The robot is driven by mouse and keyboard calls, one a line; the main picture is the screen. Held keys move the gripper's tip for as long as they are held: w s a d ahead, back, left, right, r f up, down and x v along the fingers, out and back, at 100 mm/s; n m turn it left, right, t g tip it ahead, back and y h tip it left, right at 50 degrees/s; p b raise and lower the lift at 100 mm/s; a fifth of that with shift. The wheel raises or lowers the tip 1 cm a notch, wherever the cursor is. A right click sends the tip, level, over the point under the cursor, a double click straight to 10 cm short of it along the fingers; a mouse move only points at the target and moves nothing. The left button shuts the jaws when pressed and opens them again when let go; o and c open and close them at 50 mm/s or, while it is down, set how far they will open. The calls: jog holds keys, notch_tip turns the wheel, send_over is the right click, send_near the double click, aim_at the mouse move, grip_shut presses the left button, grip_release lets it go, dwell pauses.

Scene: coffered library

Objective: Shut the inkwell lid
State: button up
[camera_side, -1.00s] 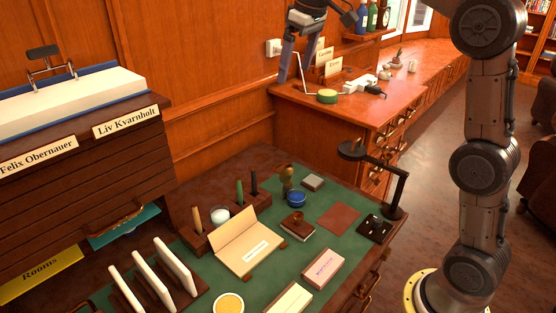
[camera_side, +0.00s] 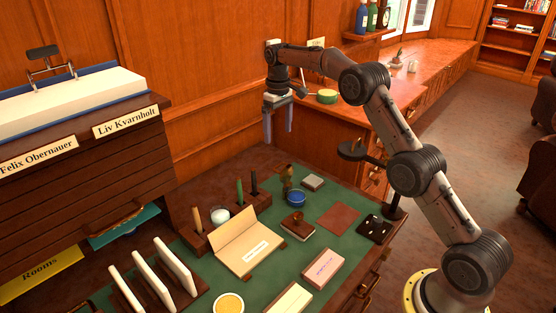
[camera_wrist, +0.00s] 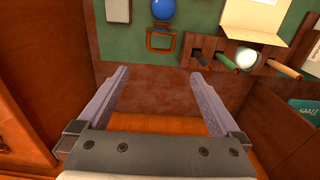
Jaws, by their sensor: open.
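My gripper (camera_side: 278,135) hangs open and empty with its fingers pointing down, above and beyond the far edge of the desk. In the wrist view its two fingers (camera_wrist: 160,76) are wide apart with nothing between them. A round blue pot (camera_side: 296,198) stands on the green desktop, also seen in the wrist view (camera_wrist: 159,8). An upright brass-coloured piece (camera_side: 288,176) stands just behind it; in the wrist view it looks like a small frame (camera_wrist: 160,40).
The pen stand (camera_side: 196,235) holds upright pens left of the blue pot. A wooden sideboard (camera_side: 336,116) is behind. The cabinet (camera_side: 90,175) rises at left.

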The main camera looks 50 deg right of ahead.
aim_at(282, 171)
notch_tip(282, 171, down, 11)
jog(key=shift+f, duration=0.1)
dwell(0.3)
grip_shut()
dwell(0.5)
